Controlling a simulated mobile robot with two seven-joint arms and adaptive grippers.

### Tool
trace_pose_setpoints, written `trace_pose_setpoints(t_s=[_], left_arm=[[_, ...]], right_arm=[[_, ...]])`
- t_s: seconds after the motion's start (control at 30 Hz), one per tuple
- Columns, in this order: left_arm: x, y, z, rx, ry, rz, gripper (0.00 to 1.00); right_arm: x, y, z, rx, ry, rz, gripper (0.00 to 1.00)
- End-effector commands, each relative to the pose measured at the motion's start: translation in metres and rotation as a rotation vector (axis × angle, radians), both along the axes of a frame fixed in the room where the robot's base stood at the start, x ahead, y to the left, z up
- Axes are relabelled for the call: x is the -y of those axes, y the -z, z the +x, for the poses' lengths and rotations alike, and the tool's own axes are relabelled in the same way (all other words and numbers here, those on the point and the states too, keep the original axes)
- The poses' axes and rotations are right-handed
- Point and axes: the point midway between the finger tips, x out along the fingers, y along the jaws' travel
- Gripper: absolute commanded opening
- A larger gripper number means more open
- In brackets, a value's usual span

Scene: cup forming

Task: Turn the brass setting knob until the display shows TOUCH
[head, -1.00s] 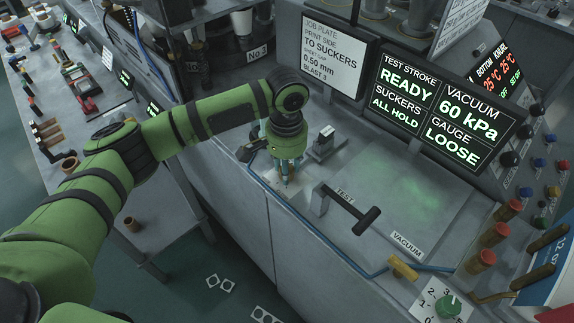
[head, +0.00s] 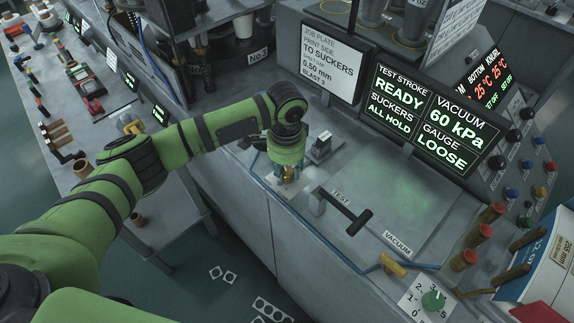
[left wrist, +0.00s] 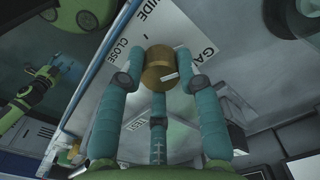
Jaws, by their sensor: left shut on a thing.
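The brass setting knob (left wrist: 158,68) shows in the left wrist view, round, with a pale mark on its face. It sits on a light plate (left wrist: 120,48) lettered WIDE and CLOSE, with part of another word. My left gripper (head: 287,174) is over the near part of the bench; its teal fingers (left wrist: 160,80) are shut around the knob. The display (head: 430,118) reads GAUGE LOOSE, with READY, ALL HOLD and 60 kPa. A small green gripper with teal fingers (left wrist: 42,78), apparently my right one, shows at the left of the wrist view.
A black TEST lever (head: 345,208) stands right of my left gripper, and a small grey block (head: 321,147) is just behind it. A yellow VACUUM handle (head: 392,264) and green dial (head: 433,299) lie nearer. Red-capped posts (head: 478,236) stand at the right.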

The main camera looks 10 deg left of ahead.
Motion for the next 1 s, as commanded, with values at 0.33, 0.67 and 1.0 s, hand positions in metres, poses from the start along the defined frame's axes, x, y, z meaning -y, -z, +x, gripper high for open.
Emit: trace_pose_setpoints(t_s=[0.33,0.67,1.0], left_arm=[[-0.0023,0.0039,-0.0033,-0.014,0.091,0.008,0.02],[-0.0027,0.0045,-0.0032,-0.013,0.096,0.008,0.02],[-0.0016,0.0024,-0.0015,-0.007,0.095,0.005,0.58]], right_arm=[[0.0,-0.0061,-0.0002,-0.001,0.0,0.0,0.58],[0.0002,-0.006,-0.0003,-0.001,0.0,0.0,0.58],[0.0002,-0.0061,-0.0004,-0.001,0.0,0.0,0.58]])
